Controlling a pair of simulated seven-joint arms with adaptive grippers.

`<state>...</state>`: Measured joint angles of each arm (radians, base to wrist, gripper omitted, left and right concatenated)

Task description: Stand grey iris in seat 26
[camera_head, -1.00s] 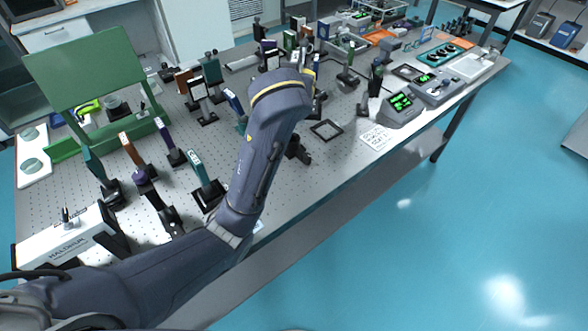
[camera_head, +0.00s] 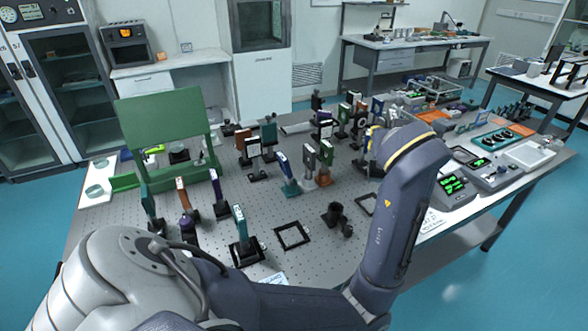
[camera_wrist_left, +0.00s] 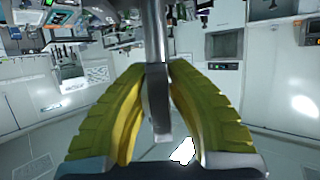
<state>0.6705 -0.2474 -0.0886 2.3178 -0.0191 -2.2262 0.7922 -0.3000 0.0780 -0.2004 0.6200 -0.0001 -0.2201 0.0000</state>
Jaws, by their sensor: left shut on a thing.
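In the left wrist view, my left gripper (camera_wrist_left: 157,85) has its two yellow ribbed fingers shut on a grey post, taken as part of the grey iris (camera_wrist_left: 154,28). The post runs up out of the picture top, so its upper part is out of view. In the head view, my left gripper is mostly hidden behind my own wrist, above the table's right half. Two empty black square frames lie on the table, one in the middle (camera_head: 279,242) and one partly behind my arm (camera_head: 361,208). Seat numbers are not readable. My right gripper is not in view.
Several optics on posts stand at the table's left front and middle back. A dark cup-like holder (camera_head: 334,214) stands between the frames. A green panel (camera_head: 165,125) rises at the left back. Boxes with green displays (camera_head: 452,187) stand right of my arm.

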